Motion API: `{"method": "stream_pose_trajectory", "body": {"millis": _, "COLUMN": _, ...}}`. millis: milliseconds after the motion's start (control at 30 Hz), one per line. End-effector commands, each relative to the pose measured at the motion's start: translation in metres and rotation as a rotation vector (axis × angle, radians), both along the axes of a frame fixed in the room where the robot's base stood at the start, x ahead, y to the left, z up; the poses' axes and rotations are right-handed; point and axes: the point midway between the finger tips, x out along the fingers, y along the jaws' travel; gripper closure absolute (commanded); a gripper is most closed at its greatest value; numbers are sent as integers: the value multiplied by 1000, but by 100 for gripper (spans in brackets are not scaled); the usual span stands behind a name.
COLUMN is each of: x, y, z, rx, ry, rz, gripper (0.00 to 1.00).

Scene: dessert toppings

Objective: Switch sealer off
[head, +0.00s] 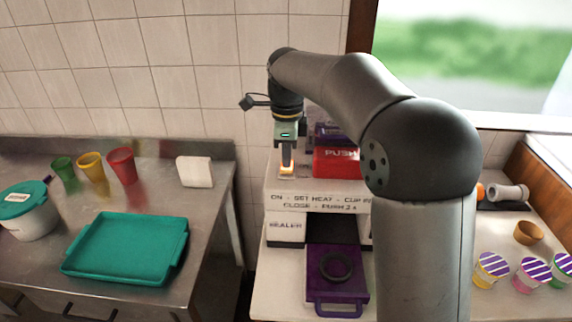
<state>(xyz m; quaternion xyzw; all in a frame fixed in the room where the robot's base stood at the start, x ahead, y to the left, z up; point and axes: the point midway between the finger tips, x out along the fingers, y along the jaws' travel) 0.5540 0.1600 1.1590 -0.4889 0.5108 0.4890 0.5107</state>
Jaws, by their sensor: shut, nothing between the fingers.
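The sealer (318,190) is a white machine in the middle of the head view. Its front carries printed steps and a "SEALER" label. A red block marked "PUSH" (335,163) sits on its top. A purple tray with a dark ring (337,290) sticks out at the front. My gripper (287,174) is shut and empty, pointing down at the left part of the sealer's top. An orange-lit spot shows at the fingertips. The switch itself is not clearly seen there, and I cannot tell whether the fingers touch it. My arm hides the sealer's right side.
On the left steel table are a teal tray (70,262), a lidded white tub (28,222), green, yellow and red cups (121,166) and a white block (195,172). On the right counter are striped-lid cups (490,268), a brown cup (528,233) and a grey cylindrical item (508,193).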

Motion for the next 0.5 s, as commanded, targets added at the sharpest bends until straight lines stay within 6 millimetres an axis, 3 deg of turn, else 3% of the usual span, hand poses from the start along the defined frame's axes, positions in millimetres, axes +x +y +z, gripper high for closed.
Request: {"method": "stream_pose_trajectory", "body": {"millis": 500, "x": 0, "y": 0, "z": -9, "rx": 0, "ry": 0, "rz": 0, "gripper": 100}}
